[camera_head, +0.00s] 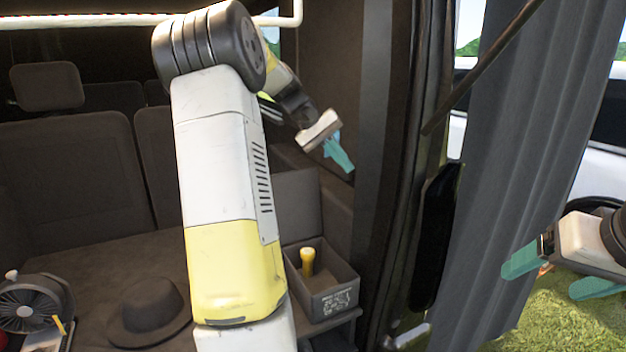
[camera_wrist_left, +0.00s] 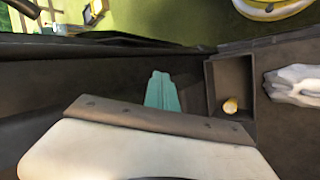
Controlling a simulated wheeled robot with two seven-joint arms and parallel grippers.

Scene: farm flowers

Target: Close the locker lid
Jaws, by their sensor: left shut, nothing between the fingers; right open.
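The locker is an open grey box (camera_head: 345,297) at the lower middle of the head view, with a yellow-handled item (camera_head: 307,262) in it. A dark grey panel (camera_head: 290,205) stands upright behind the box and looks like its raised lid. My left gripper (camera_head: 343,160) is shut and empty, above and behind the box near the van's side wall. In the left wrist view, the shut teal fingers (camera_wrist_left: 162,92) are left of the box (camera_wrist_left: 210,92). Contact with the panel cannot be told. My right gripper (camera_head: 546,281) is open and empty outside the van.
A dark hat (camera_head: 150,312) and a small fan (camera_head: 30,303) lie on the van floor at the left. Seats (camera_head: 70,175) stand behind. A grey curtain (camera_head: 510,170) hangs between the van opening and my right gripper. Grass lies outside.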

